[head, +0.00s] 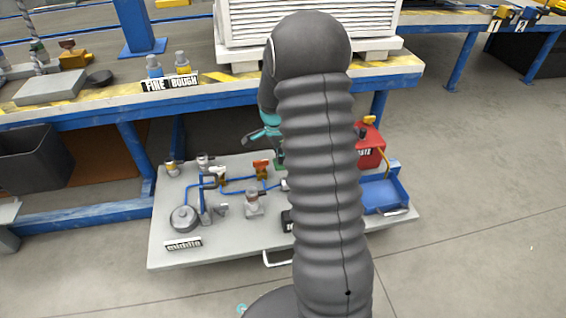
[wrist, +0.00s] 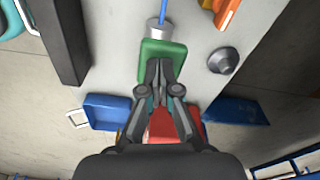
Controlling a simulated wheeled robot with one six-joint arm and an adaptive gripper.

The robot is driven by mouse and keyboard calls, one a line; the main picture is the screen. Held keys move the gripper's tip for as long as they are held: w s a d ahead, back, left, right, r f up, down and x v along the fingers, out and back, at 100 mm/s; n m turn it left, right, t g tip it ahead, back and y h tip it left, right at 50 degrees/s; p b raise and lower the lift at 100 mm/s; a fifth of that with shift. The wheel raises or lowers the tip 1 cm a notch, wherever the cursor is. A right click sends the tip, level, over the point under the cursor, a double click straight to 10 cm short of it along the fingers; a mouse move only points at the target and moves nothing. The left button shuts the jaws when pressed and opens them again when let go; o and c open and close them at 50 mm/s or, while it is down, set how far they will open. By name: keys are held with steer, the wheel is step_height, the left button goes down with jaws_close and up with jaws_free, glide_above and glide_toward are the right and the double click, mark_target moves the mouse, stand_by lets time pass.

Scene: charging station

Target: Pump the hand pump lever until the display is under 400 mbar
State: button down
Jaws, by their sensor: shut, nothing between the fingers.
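My gripper (wrist: 159,64) is shut and empty, with its fingertips over a green block (wrist: 152,48) in the wrist view. I cannot tell whether they touch it. A metal cylinder with a blue hose (wrist: 158,30) adjoins the green block. In the head view my arm covers much of the panel, and only a small part of the green block (head: 280,161) shows beside my gripper. A dark box (head: 287,221) shows partly behind my arm; I cannot tell whether it is the display, and no reading is visible. I cannot clearly identify the hand pump lever.
A grey panel (head: 235,251) carries blue hoses, an orange-handled valve (head: 261,168) and a round metal pot (head: 183,218). A red canister (head: 371,147) and a blue tray (head: 383,196) stand at right. A workbench edge (head: 60,116) runs above the panel. Open floor lies in front.

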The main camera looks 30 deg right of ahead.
step_height(320, 180, down, 4)
steer(key=shift+f+b, duration=0.1)
steer(key=shift+b, duration=1.15)
steer(key=a, duration=0.1)
steer(key=a+r, duration=0.1)
steer(key=a, duration=0.1)
steer(key=shift+r, duration=0.2)
step_height(320, 180, up, 12)
steer(key=a, duration=0.1)
steer(key=shift+a, duration=0.15)
stand_by(0.5)
